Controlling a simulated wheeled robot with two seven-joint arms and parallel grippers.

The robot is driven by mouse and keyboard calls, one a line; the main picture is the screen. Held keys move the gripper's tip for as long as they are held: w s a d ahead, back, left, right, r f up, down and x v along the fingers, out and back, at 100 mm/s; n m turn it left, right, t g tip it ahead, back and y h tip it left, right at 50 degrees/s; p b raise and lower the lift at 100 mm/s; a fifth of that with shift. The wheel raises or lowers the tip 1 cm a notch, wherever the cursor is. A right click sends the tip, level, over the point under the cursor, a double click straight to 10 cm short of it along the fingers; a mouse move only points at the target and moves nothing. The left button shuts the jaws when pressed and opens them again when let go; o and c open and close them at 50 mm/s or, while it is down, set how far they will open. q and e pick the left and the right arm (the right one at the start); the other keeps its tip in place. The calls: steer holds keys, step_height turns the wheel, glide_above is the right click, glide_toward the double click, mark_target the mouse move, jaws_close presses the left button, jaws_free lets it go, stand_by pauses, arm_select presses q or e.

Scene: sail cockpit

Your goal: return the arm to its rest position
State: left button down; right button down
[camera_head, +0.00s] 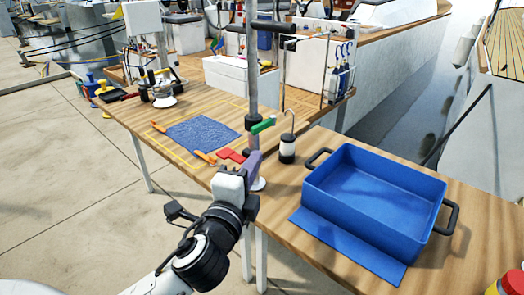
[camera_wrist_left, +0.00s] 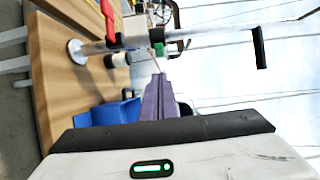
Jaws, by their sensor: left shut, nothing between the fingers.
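My left gripper (camera_head: 254,163) is in the lower middle of the head view, its arm coming in from the bottom left. Its purple fingers are shut with nothing between them. In the left wrist view the purple fingers (camera_wrist_left: 160,98) show together at the centre. My right gripper is not in either view.
A blue bin (camera_head: 400,205) with black handles stands on the right table, a flat blue panel at its front. A blue cloth (camera_head: 203,134), red and orange items and a black-and-white lantern (camera_head: 287,148) lie or stand near the pole.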

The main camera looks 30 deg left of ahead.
arm_select(q)
steer(key=s+d+f+n+g+h, duration=0.2)
steer(key=s+d+f, duration=0.1)
steer(key=f, duration=0.7)
steer(key=s+d+f+n+g+h, duration=0.2)
steer(key=s+d+f, duration=0.1)
steer(key=f, duration=0.7)
steer(key=s+d+f+n+g+h, duration=0.1)
steer(key=s+d+f+n+g, duration=0.1)
steer(key=s+f, duration=0.5)
steer(key=s+d+f+n+g+h, duration=0.2)
steer(key=s+d+f+n, duration=0.2)
steer(key=f, duration=0.7)
steer(key=s+n, duration=0.2)
steer(key=shift+s+d+f+n+g+h, duration=0.25)
steer(key=shift+s+f+n+g+h, duration=0.05)
steer(key=shift+s, duration=0.1)
